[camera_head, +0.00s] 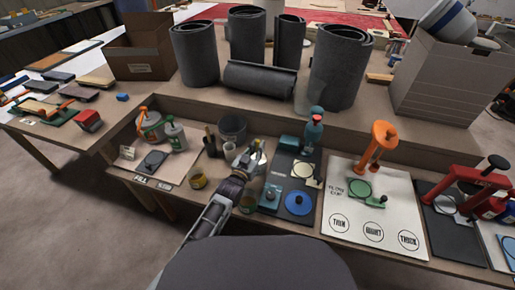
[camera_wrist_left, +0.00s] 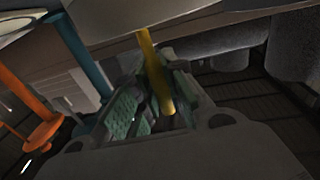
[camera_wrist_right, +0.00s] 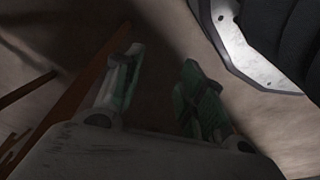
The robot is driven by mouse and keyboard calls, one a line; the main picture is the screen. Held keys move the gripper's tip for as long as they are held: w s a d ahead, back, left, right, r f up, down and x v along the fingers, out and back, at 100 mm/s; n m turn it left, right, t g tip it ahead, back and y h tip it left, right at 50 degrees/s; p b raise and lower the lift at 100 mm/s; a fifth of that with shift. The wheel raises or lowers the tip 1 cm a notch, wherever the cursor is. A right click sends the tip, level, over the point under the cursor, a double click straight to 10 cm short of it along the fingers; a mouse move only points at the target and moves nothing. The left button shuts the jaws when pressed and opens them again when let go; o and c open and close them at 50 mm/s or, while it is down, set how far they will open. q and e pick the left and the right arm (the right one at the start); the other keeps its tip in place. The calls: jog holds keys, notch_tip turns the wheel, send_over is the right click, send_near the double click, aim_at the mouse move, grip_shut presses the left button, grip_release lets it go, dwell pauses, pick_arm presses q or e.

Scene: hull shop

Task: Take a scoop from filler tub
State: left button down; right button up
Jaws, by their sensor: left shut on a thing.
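My left gripper (camera_head: 250,157) is over the middle of the bench. In the left wrist view its green-padded fingers (camera_wrist_left: 158,98) are shut on a thin yellow stick-like handle (camera_wrist_left: 150,60). What the handle belongs to is not clear. My right gripper (camera_wrist_right: 155,85) is open and empty, seen only in the right wrist view.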

pick_arm(q)
jog(key=shift+s+d+r+p, duration=0.15)
jog(key=shift+d+r+p, duration=0.2)
jog(key=shift+d+r, duration=0.1)
jog(key=shift+r, duration=0.15)
jog(key=shift+a+r+p, duration=0.1)
jog(key=shift+r+p, duration=0.15)
jog(key=shift+p, duration=0.1)
jog(key=shift+r+p, duration=0.4)
jog(key=shift+r, duration=0.25)
jog(key=shift+r+p, duration=0.5)
jog(key=shift+p, duration=0.2)
jog(key=shift+r+p, duration=0.3)
pick_arm(e)
jog(key=s+d+f, duration=0.4)
jog(key=d+f, duration=0.1)
jog(key=f, duration=0.3)
jog(key=shift+s+f+h, duration=0.2)
jog(key=shift+s+h, duration=0.1)
pick_arm(q)
jog(key=shift+r+p, duration=0.5)
jog(key=shift+r, duration=0.15)
pick_arm(e)
jog(key=s+f, duration=0.1)
jog(key=s+d, duration=0.1)
jog(key=s, duration=0.1)
jog(key=shift+d+f, duration=0.1)
jog(key=shift+f, duration=0.25)
